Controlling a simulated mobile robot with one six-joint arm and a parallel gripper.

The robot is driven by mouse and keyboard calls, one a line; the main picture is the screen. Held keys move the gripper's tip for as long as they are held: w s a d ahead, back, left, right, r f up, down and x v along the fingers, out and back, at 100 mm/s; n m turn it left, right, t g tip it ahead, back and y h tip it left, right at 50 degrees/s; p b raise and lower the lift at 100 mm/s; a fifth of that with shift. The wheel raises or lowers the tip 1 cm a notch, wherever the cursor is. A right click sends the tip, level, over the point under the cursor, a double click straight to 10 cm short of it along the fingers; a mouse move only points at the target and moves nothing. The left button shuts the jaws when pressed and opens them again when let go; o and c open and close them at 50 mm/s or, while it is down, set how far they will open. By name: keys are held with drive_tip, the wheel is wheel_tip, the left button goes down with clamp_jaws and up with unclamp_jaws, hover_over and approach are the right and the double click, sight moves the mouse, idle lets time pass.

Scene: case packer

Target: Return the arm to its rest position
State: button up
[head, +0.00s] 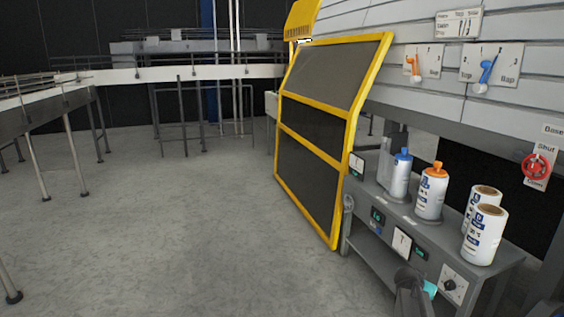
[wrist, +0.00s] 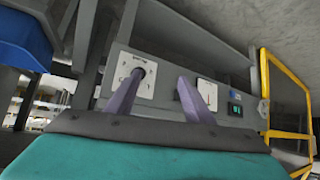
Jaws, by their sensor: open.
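My gripper (wrist: 161,76) shows in the wrist view with its two purple-grey fingers spread apart and nothing between them. Behind the fingers are the dark and teal parts of my own wrist. The fingers point toward the front panel of a grey bench, with a dial (wrist: 145,78) behind the left finger and a white gauge (wrist: 207,94) just right of the right finger. In the head view, part of my arm shows as a dark and teal shape low at the right, in front of the bench (head: 372,213). The rest of the arm is out of view.
Bottles with a blue cap (head: 401,176) and an orange cap (head: 431,194) stand on the bench beside two white rolls (head: 485,235). A yellow-framed guard door (head: 337,190) stands left of it. A red valve wheel (head: 535,167) is at right. The floor (head: 170,240) is clear.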

drive_tip(key=s+a+f+n+g+y+p, duration=0.45)
drive_tip(key=s+a+f+p, duration=0.25)
drive_tip(key=s+a+f, duration=1.25)
drive_tip(key=s+a+n+g+y+p, duration=0.1)
drive_tip(key=s+a+g, duration=0.1)
drive_tip(key=s+a, duration=0.3)
drive_tip(key=s+a+f+n+g+y+p, duration=0.1)
drive_tip(key=s+a+n+g, duration=0.1)
drive_tip(key=s, duration=1)
drive_tip(key=s+a+f+n+g+y+p, duration=0.1)
drive_tip(key=s+a+n+g, duration=0.1)
drive_tip(key=s+a, duration=0.5)
drive_tip(key=shift+s+a+f+g+p, duration=0.2)
drive_tip(key=shift+s+a+g+p, duration=0.35)
drive_tip(key=shift+s, duration=0.8)
drive_tip(key=shift+d, duration=0.3)
